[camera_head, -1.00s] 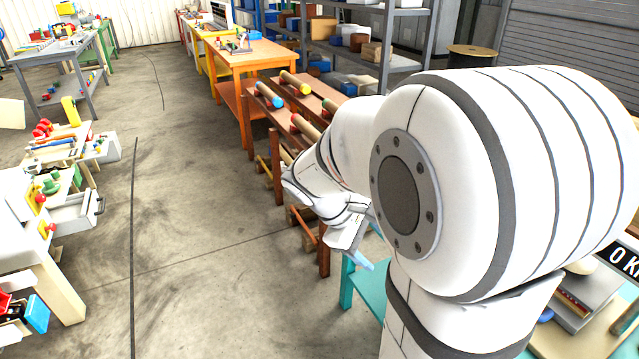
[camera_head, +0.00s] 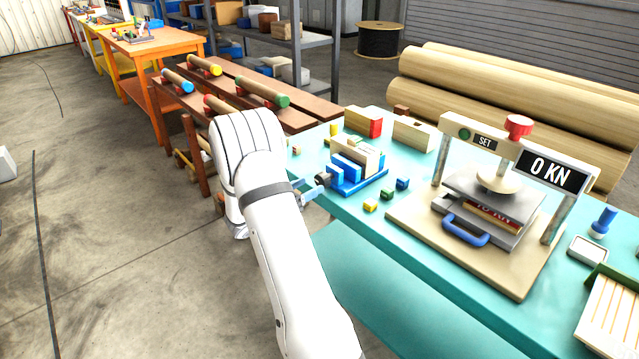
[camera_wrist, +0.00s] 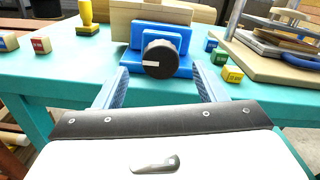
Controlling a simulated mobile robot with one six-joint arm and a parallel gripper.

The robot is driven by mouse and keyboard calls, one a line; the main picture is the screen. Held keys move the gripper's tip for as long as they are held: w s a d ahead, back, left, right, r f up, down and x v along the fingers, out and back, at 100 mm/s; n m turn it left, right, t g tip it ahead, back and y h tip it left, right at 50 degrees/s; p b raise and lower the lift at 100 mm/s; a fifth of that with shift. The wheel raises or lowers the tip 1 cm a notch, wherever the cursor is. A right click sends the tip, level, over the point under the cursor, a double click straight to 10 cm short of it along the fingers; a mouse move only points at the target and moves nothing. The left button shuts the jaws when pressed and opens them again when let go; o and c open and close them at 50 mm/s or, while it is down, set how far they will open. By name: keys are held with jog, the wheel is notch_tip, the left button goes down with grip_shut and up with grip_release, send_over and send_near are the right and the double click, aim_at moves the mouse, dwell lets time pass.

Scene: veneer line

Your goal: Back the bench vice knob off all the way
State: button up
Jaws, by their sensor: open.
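The blue bench vice (camera_head: 357,174) stands near the left edge of the teal bench, with a pale wooden block (camera_head: 360,155) in it. In the wrist view the vice (camera_wrist: 138,32) faces me, and its round black knob (camera_wrist: 160,59) with a white mark points toward me. My gripper (camera_wrist: 160,90) is open, its two blue fingers spread left and right of the knob's line. The knob lies ahead of the fingertips, apart from them as far as I can tell. In the head view my gripper (camera_head: 308,188) is at the bench edge beside the knob (camera_head: 322,179).
Small coloured cubes (camera_head: 387,194) lie right of the vice. A press (camera_head: 495,185) reading 0 KN stands farther right. Wooden blocks (camera_head: 414,133) lie behind. Brown racks with rollers (camera_head: 262,92) stand beyond the bench's left end. The floor at left is open.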

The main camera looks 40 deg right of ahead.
aim_at(319, 181)
jog(key=d, duration=0.6)
jog(key=shift+w, duration=0.2)
jog(key=shift+c, duration=0.5)
jog(key=shift+a, duration=0.15)
jog(key=c, duration=0.9)
